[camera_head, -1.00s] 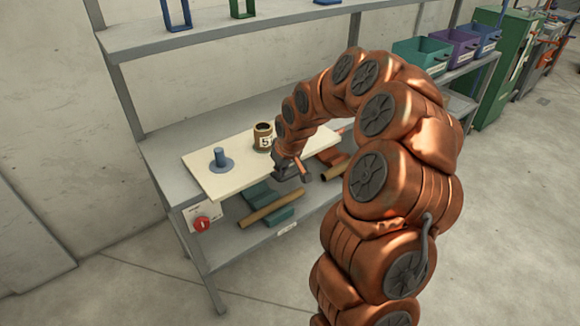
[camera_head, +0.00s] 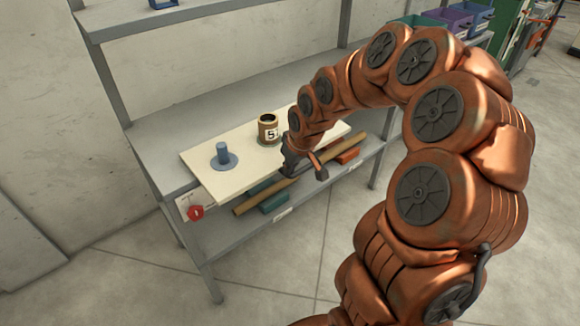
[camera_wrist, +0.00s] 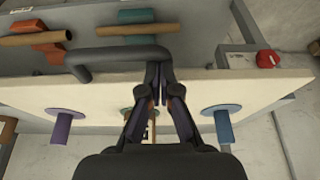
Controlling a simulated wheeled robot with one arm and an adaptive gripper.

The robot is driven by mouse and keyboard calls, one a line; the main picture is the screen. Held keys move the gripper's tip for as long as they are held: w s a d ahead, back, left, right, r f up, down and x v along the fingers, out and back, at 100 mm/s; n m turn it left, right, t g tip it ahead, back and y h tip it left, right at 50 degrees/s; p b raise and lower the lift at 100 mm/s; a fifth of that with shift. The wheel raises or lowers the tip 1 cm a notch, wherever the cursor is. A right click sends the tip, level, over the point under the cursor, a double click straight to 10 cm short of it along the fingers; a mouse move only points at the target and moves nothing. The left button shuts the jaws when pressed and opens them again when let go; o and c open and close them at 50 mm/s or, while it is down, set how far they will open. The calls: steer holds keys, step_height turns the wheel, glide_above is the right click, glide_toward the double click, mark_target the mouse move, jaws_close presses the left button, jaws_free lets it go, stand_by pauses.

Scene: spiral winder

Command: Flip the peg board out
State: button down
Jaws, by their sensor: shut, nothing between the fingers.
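The cream peg board (camera_head: 240,180) lies flat on the bench top, its front edge jutting over the lower shelf. A blue peg (camera_head: 222,154) stands on its left part. In the wrist view the board (camera_wrist: 180,95) also carries a purple peg (camera_wrist: 63,126) and the blue peg (camera_wrist: 222,125). A dark bent handle (camera_wrist: 120,53) runs along the board's front edge. My gripper (camera_wrist: 158,72) is shut and empty, its fingertips right at one end of this handle; I cannot tell whether they touch. In the head view my gripper (camera_head: 305,168) is at the front edge.
A brown spool marked 5 (camera_head: 268,130) stands on the board. A red knob (camera_head: 196,212) is on the bench's left front. An upper shelf (camera_head: 130,22) hangs above; floor in front is clear.

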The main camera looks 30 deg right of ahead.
steer(key=shift+s, duration=0.15)
steer(key=p+v, duration=0.2)
steer(key=v, duration=0.8)
